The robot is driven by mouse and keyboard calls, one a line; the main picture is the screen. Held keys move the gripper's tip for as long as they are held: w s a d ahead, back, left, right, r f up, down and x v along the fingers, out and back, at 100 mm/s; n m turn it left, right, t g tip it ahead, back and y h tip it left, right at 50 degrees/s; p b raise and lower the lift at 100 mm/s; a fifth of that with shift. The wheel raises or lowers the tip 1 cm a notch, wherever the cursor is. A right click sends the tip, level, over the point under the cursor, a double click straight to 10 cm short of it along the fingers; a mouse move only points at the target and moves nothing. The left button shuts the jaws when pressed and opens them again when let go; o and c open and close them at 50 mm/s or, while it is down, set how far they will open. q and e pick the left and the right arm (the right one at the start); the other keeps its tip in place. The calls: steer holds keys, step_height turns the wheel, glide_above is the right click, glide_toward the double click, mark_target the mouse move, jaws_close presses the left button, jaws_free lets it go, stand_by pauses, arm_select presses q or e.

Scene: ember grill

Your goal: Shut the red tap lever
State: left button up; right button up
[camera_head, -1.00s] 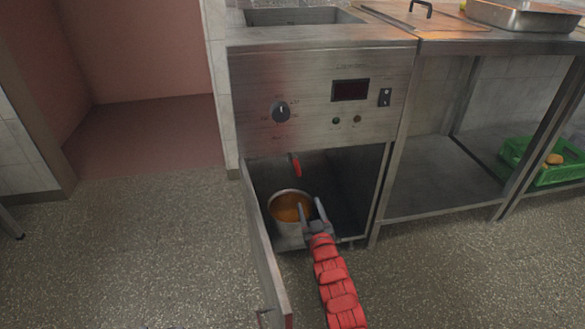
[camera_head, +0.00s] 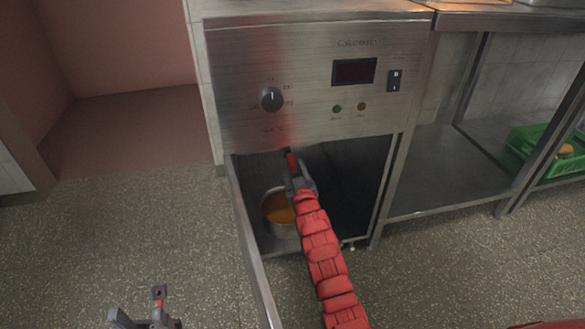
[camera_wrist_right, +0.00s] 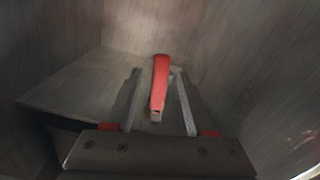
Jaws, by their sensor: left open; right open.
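The red tap lever (camera_head: 291,163) hangs under the top of the open fryer cabinet. In the right wrist view the red lever (camera_wrist_right: 159,82) stands between the two fingers, with a gap on each side. My right gripper (camera_head: 294,180) is open around the lever inside the cabinet; it also shows in the right wrist view (camera_wrist_right: 158,100). My left gripper (camera_head: 145,318) is open and empty at the bottom left of the head view, low over the floor. The tap body is hidden.
A pot (camera_head: 279,212) with orange-brown liquid stands in the cabinet below the lever. The cabinet door (camera_head: 250,245) stands open on the left. A green crate (camera_head: 545,150) sits on the right shelf. The floor at left is clear.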

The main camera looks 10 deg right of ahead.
steer(key=shift+w, duration=0.15)
jaws_close()
stand_by(1.4)
